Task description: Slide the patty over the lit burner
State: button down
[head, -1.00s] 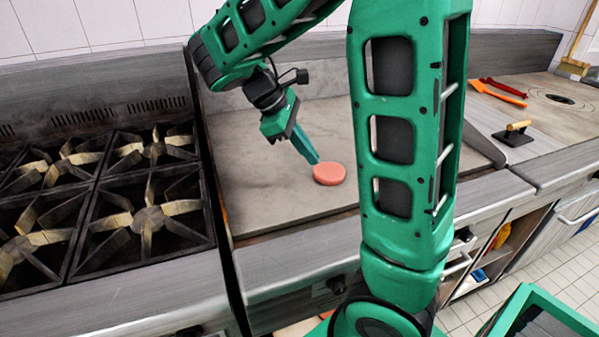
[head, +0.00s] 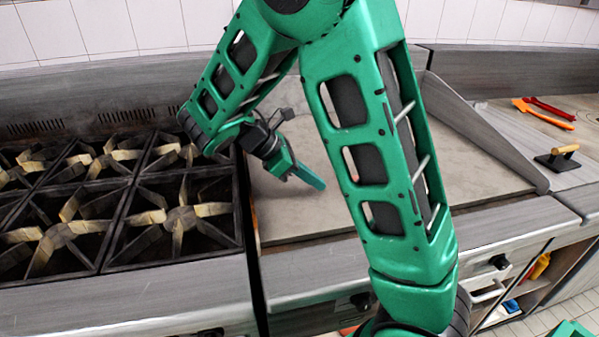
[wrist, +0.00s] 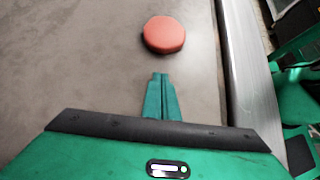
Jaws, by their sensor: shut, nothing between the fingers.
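The patty (wrist: 163,35) is a round, reddish-pink disc lying flat on the grey griddle plate (wrist: 80,60). It shows in the wrist view just beyond my fingertips, with a small gap between them. My gripper (head: 318,184) is low over the griddle (head: 285,215) in the head view, pointing down and to the right. Its green fingers, also in the wrist view (wrist: 161,78), are together and hold nothing. I cannot tell from these frames which burner is lit.
A black burner range (head: 120,215) with several star-shaped grates stands left of the griddle. The griddle's front edge (wrist: 250,80) runs close to the patty.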

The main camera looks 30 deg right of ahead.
aim_at(334, 193)
jog(key=d, duration=0.1)
jog(key=d+f, duration=0.1)
jog(key=s+d, duration=0.1)
jog(key=shift+s+d+f, duration=0.1)
jog(key=shift+d+f, duration=0.2)
jog(key=shift+s+d, duration=0.25)
jog(key=shift+d, duration=0.65)
